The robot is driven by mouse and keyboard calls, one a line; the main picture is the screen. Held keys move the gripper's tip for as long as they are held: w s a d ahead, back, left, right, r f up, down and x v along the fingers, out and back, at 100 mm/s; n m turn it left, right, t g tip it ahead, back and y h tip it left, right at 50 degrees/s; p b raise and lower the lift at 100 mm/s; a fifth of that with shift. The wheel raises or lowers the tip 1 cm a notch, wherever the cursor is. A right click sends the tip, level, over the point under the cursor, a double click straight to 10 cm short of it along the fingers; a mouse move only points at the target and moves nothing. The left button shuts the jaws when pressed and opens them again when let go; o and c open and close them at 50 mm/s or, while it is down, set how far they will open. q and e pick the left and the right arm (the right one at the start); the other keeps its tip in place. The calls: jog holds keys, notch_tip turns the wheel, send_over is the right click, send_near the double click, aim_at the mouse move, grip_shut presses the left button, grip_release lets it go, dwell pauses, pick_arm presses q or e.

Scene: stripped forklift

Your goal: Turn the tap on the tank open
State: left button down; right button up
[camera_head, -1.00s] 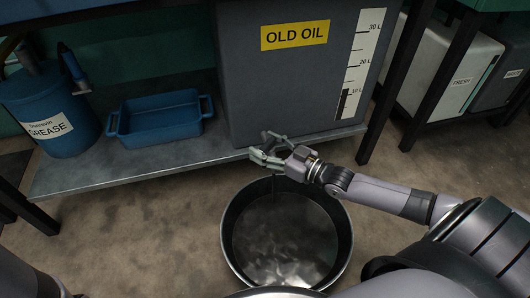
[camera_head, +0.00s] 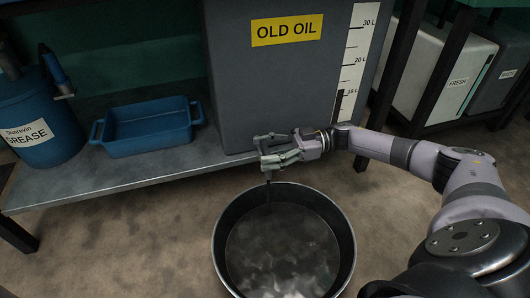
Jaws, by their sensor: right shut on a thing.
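The grey tank (camera_head: 262,90) stands on a metal shelf, with a yellow "OLD OIL" label and a litre scale on its front. My right gripper (camera_head: 270,151) is at the tank's lower front edge, shut on the tap, which its fingers mostly hide. A thin dark vertical streak (camera_head: 268,192) hangs below the gripper and reaches down into the pan; it looks like oil running out. The round dark pan (camera_head: 219,243) stands on the floor under the gripper and holds shiny liquid. My left gripper is out of view.
On the metal shelf (camera_head: 105,176) left of the tank are a blue tray (camera_head: 148,138) and a blue grease drum (camera_head: 45,125). A dark table leg (camera_head: 401,65) and a white "FRESH" container (camera_head: 440,75) stand at the right. The floor around the pan is clear.

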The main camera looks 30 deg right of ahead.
jog(key=shift+r+n+g, duration=0.1)
jog(key=shift+n+g, duration=0.3)
jog(key=shift+g, duration=0.4)
jog(key=o, duration=1.2)
jog(key=shift+c, duration=0.2)
jog(key=shift+d, duration=0.25)
jog(key=v, duration=1.1)
jog(key=shift+s+d+f, duration=0.15)
jog(key=shift+d+f, duration=0.05)
jog(key=shift+d, duration=0.05)
